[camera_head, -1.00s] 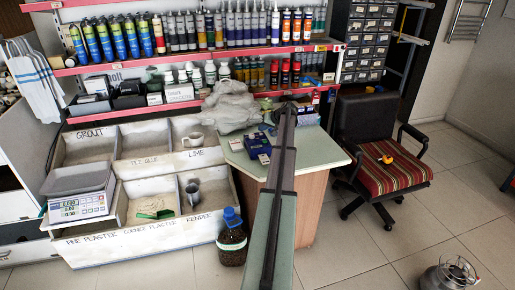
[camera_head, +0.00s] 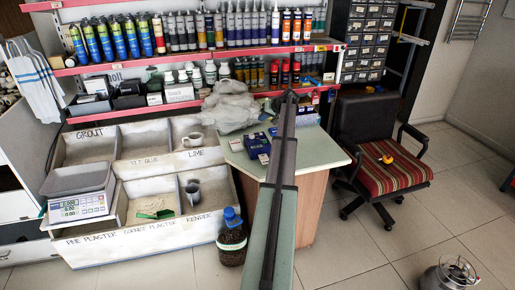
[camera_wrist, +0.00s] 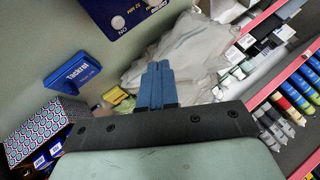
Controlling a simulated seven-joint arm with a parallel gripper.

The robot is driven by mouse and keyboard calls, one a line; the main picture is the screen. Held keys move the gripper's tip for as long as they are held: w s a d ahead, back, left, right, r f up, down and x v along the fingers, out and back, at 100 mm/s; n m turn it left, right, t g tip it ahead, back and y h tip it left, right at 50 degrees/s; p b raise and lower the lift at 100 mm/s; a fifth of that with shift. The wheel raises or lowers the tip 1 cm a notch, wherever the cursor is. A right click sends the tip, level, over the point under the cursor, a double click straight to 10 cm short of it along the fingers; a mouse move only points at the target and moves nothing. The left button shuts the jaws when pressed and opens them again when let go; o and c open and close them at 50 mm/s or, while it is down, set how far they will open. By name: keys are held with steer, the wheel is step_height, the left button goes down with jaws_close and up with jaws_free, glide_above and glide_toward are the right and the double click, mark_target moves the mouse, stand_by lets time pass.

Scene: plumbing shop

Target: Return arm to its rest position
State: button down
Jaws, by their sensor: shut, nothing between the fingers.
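My gripper (camera_wrist: 158,82) shows in the wrist view as two blue fingers pressed together beyond a dark plate. It is shut with nothing between the fingers. My arm (camera_head: 280,190) rises through the middle of the head view, in front of the counter. Its far end reaches up to the level of the lowest red shelf. The fingers cannot be made out in the head view. Beyond the fingers in the wrist view lie pale grey bags (camera_wrist: 185,50); I cannot tell the gap to them.
The pale green counter (camera_head: 318,158) carries the grey bags (camera_head: 230,105) and small blue boxes (camera_head: 257,145). Red shelves (camera_head: 190,53) of bottles stand behind. A plaster bin unit (camera_head: 140,243) is at left, a chair (camera_head: 395,176) at right. Floor (camera_head: 345,255) is free in front.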

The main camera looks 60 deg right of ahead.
steer(key=shift+w+a, duration=0.1)
stand_by(0.5)
